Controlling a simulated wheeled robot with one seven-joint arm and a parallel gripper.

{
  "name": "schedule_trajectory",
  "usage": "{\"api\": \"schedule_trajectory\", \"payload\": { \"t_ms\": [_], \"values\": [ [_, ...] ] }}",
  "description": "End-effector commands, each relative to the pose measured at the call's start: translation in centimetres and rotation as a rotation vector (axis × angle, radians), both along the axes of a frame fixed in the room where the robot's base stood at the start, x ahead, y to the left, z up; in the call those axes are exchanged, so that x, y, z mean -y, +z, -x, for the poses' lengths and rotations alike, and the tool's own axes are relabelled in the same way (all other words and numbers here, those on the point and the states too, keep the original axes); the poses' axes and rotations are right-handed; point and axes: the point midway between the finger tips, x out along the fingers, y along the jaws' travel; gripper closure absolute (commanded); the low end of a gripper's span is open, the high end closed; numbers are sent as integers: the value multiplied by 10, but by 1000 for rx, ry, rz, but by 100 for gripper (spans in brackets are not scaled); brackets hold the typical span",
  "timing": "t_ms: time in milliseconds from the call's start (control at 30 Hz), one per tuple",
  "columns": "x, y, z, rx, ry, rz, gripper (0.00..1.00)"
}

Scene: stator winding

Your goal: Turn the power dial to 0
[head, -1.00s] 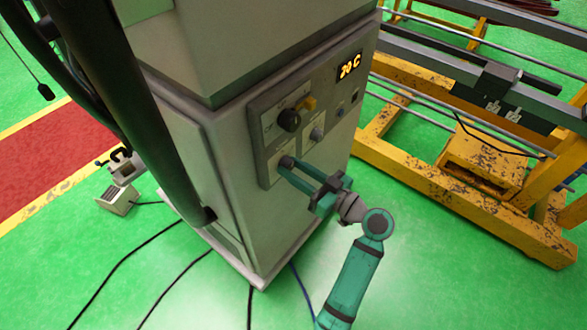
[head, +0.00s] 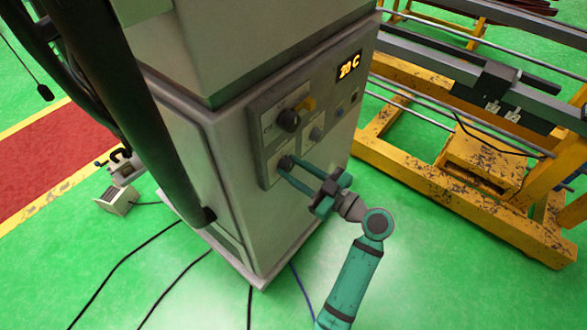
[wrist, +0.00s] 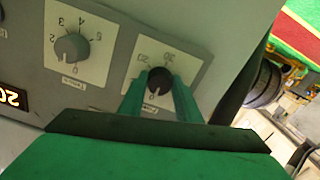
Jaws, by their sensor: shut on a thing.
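A dark round dial (head: 285,163) sits low on the control panel (head: 262,150) of a grey cabinet. My gripper (head: 289,171) reaches it from the front right, with its two green fingers around it. In the wrist view, the dial (wrist: 159,78) shows between the fingertips (wrist: 159,86), which are shut on its sides. Its white plate (wrist: 142,68) shows marks 20 and 30 above and a 0 below. The pointer is too dark and covered to read. The label under it is too small to read.
A second dial (wrist: 72,47) with its own number plate is beside the held one. A yellow steel frame (head: 430,180) stands to the right. Cables lie on the green floor.

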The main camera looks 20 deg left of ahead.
Motion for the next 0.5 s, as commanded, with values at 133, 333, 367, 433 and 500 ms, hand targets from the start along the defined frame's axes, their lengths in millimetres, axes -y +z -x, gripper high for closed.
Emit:
{"api": "schedule_trajectory", "payload": {
  "t_ms": [133, 333, 367, 433, 500],
  "values": [
    [0, -3, 1, -6, 2, 4, 92],
    [0, -2, 1, -4, 1, 2, 51],
    [0, -2, 1, -4, 1, 2, 51],
    [0, -2, 0, -4, 0, 2, 51],
    [0, -1, 0, -3, 0, 1, 51]
  ]
}}
